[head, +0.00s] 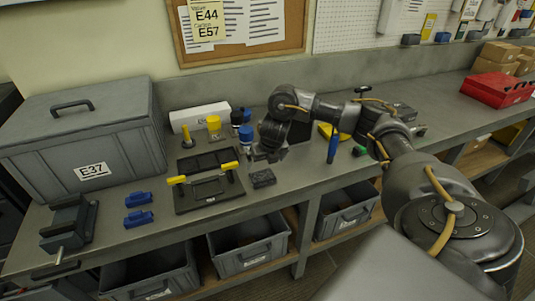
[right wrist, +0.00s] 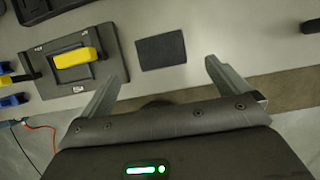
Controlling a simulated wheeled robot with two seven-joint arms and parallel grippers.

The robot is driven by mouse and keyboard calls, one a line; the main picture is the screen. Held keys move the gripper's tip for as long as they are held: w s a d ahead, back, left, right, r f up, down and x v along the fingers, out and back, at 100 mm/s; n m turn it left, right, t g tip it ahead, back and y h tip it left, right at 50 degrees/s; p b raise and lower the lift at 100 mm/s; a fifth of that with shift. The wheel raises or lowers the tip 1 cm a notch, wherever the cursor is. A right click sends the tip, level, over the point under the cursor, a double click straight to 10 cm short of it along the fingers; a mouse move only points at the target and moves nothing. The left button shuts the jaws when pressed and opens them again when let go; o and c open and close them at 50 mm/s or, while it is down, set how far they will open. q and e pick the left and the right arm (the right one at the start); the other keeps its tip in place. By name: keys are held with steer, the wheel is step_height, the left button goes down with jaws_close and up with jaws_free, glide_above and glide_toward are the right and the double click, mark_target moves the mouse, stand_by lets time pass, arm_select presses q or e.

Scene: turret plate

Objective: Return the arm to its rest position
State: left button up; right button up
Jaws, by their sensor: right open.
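My right arm comes in from the right over the workbench (head: 330,178). Its gripper (head: 266,157) hangs above the bench, just right of a black plate (head: 203,199) with two yellow handles. In the right wrist view the gripper (right wrist: 163,69) is open, its two fingers wide apart with nothing held. A small dark block (head: 263,178) lies on the bench by the gripper; it also shows beyond the fingertips in the right wrist view (right wrist: 161,51). The plate with one yellow handle (right wrist: 85,59) is at the left there. My left gripper is out of view.
A grey lidded case (head: 75,135) stands at the left, with two blue clamps (head: 138,219) and a vise (head: 68,228) nearby. A red box (head: 497,90) is far right.

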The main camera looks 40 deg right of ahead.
steer(key=shift+s+a+r, duration=0.1)
steer(key=shift+s+r, duration=0.2)
steer(key=shift+r, duration=0.3)
